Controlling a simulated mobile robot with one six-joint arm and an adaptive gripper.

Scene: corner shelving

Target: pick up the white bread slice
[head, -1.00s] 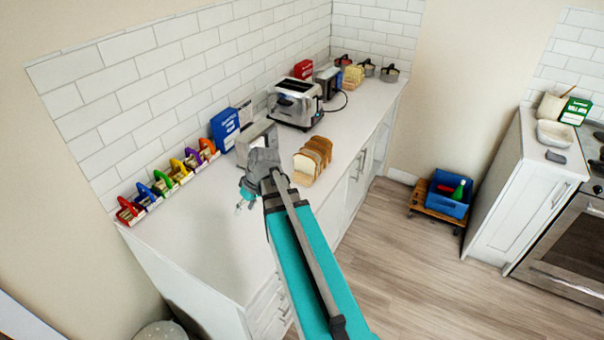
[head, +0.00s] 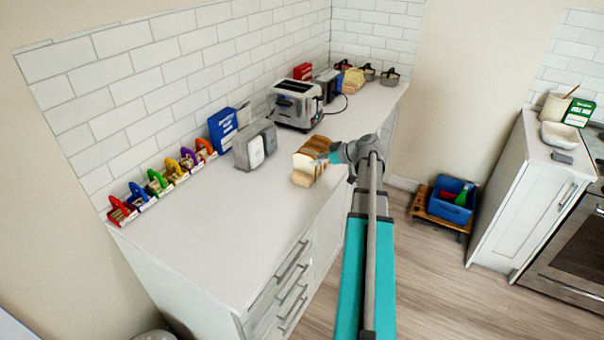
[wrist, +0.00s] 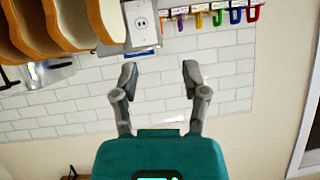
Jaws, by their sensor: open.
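A row of bread slices (head: 318,150) stands on the white counter near its front edge, with brown crusts and a pale slice face (head: 302,163) at the near left end. Slices also fill the upper left of the wrist view (wrist: 68,20), close to the camera. I cannot tell for sure which one is the white slice. My gripper (head: 334,158) is beside the right side of the row in the head view. In the wrist view my gripper (wrist: 159,74) has its two fingers apart with nothing between them. The slices are off to one side of the fingers.
A grey appliance with white panels (head: 255,146) and a blue box (head: 222,130) stand left of the bread. A steel toaster (head: 296,104) is behind it. The counter's near left part (head: 220,230) is clear.

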